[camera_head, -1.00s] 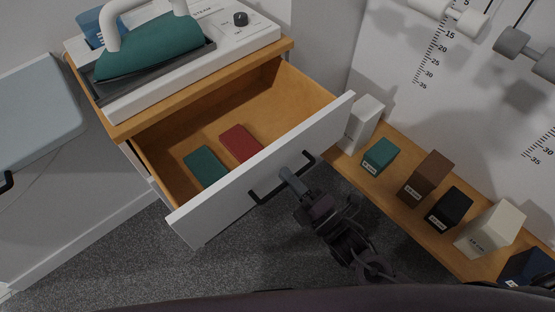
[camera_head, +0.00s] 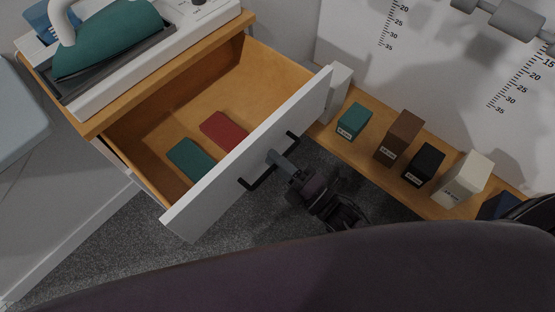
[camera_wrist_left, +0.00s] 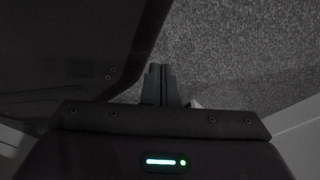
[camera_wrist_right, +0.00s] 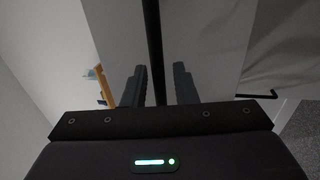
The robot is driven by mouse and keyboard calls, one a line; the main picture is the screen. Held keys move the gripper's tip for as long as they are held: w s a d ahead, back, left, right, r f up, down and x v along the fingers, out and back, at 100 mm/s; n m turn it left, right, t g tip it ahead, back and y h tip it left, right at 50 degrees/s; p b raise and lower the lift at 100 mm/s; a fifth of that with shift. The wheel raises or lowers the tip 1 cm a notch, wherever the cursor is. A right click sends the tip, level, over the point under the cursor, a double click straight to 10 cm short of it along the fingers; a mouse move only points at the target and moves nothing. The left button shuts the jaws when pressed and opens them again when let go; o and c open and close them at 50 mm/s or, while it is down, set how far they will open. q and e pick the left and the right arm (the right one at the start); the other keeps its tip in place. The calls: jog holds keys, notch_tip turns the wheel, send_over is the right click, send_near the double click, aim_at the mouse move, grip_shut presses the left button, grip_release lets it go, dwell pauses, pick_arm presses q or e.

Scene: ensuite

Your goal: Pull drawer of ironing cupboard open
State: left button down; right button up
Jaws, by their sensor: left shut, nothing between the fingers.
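The ironing cupboard's drawer (camera_head: 245,160) stands well out in the head view, with a white front and wooden inside. A red item (camera_head: 222,131) and a teal item (camera_head: 190,162) lie in it. Its black bar handle (camera_head: 257,183) is on the front. My right gripper (camera_head: 277,158) is at the handle's middle. In the right wrist view the handle bar (camera_wrist_right: 153,45) runs between the fingers (camera_wrist_right: 158,85), with gaps visible on both sides. My left gripper (camera_wrist_left: 161,70) shows only in the left wrist view, shut and empty above grey carpet.
A teal iron (camera_head: 110,40) rests on the cupboard top. A low wooden shelf (camera_head: 365,160) at the right holds several labelled blocks, including a brown one (camera_head: 399,138). Weights hang near the scaled white wall. Carpet (camera_head: 130,255) is clear below the drawer.

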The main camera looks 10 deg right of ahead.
pick_arm(q)
jog(key=shift+w+d, duration=0.1)
jog(key=shift+w, duration=0.45)
pick_arm(e)
jog(key=v, duration=0.7)
jog(key=shift+s+d, duration=0.25)
jog(key=shift+s, duration=0.05)
jog(key=shift+f, duration=0.1)
